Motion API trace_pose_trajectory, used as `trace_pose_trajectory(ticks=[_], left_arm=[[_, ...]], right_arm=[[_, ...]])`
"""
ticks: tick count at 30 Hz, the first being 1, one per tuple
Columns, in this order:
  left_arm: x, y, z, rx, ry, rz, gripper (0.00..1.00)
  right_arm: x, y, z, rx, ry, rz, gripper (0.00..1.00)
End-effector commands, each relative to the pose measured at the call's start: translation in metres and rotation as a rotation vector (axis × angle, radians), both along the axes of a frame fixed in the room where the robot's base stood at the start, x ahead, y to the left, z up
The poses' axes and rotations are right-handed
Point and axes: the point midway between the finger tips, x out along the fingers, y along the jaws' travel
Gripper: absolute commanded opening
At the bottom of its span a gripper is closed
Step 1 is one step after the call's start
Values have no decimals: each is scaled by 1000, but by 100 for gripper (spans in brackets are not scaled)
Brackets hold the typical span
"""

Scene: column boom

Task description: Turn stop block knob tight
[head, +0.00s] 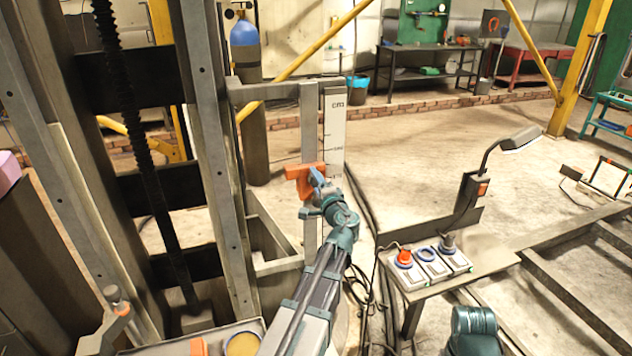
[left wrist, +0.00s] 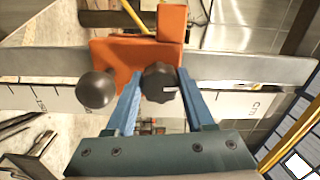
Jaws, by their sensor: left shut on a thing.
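The orange stop block (head: 299,172) sits on an upright grey bar (head: 309,120) beside a white scale plate (head: 335,125). In the left wrist view the block (left wrist: 112,60) shows close up on the bar. A dark, lobed knob (left wrist: 158,80) with a small pale mark stands on its face. My left gripper (head: 316,182) is at the block, with its two blue fingers on either side of the knob, shut on it. In the head view the gripper hides the knob. My right gripper is not in view.
A dark ball (left wrist: 97,90) sticks out left of the knob, near one finger. A control box (head: 425,265) with a red button stands on a bench to the right. The tall grey column frame (head: 207,150) is close on the left. Open floor lies behind.

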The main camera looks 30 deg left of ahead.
Motion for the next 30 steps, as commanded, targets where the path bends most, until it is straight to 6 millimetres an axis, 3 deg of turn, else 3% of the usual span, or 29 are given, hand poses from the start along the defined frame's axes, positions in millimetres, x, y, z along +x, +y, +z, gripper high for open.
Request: trace_pose_trajectory(ticks=[17,18,22,30], left_arm=[[0,-1,0,16,20,-1,0],[0,-1,0,16,20,-1,61],[0,-1,0,16,20,-1,84],[-2,-2,0,16,20,-1,84]], right_arm=[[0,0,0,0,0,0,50],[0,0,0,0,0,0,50],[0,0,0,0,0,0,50],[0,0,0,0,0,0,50]])
